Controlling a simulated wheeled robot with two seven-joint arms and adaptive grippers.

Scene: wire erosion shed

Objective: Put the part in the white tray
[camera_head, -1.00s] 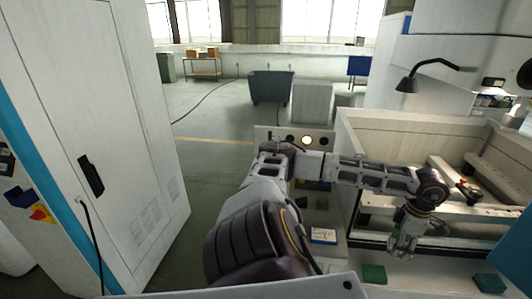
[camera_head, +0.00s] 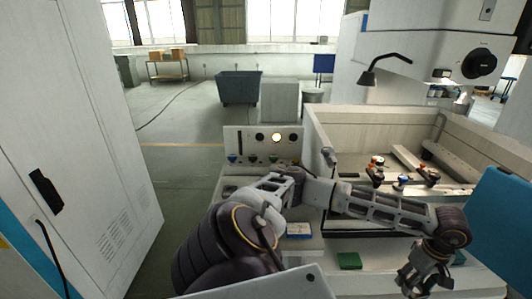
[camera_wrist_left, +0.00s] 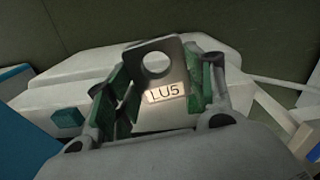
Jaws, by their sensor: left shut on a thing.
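The part (camera_wrist_left: 168,82) is a grey metal plate with a round hole and a label that reads "LU5", seen in the left wrist view. My left gripper (camera_wrist_left: 158,90) is shut on it, with green-padded fingers on either side of the plate. In the head view my left gripper (camera_head: 424,282) is low at the right, above the machine's pale front ledge; the part is hard to make out there. I cannot pick out a white tray for certain. My right gripper is not in view.
The machine's open tank (camera_head: 340,130) stands behind my arm, with clamps (camera_head: 376,168) inside. A blue panel (camera_head: 500,225) is at the right, a white cabinet (camera_head: 85,150) at the left.

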